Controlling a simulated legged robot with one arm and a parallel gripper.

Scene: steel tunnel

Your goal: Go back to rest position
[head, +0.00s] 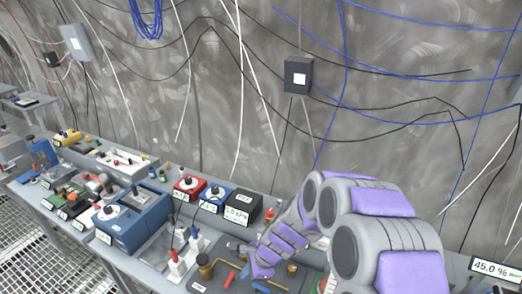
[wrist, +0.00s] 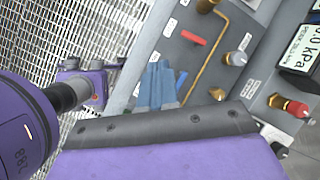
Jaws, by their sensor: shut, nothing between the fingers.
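My arm, grey with purple panels, reaches in from the lower right of the head view over the bench. My gripper (head: 238,247) is at its far end, low over the bench panel, close to the brass and red fittings. The fingers are small and partly blurred there; they look closed and empty. In the wrist view, purple and black parts of my arm fill the left and bottom. The bench panel shows beyond them, with a red handle (wrist: 193,38) and a bent brass pipe (wrist: 211,65).
The bench (head: 122,262) carries a blue box (head: 133,222), red, blue and black meters (head: 241,207), and a red-topped valve (head: 270,214). A grey wall with hanging cables and a dark box (head: 298,76) stands behind. Metal grating (head: 40,262) lies at the lower left.

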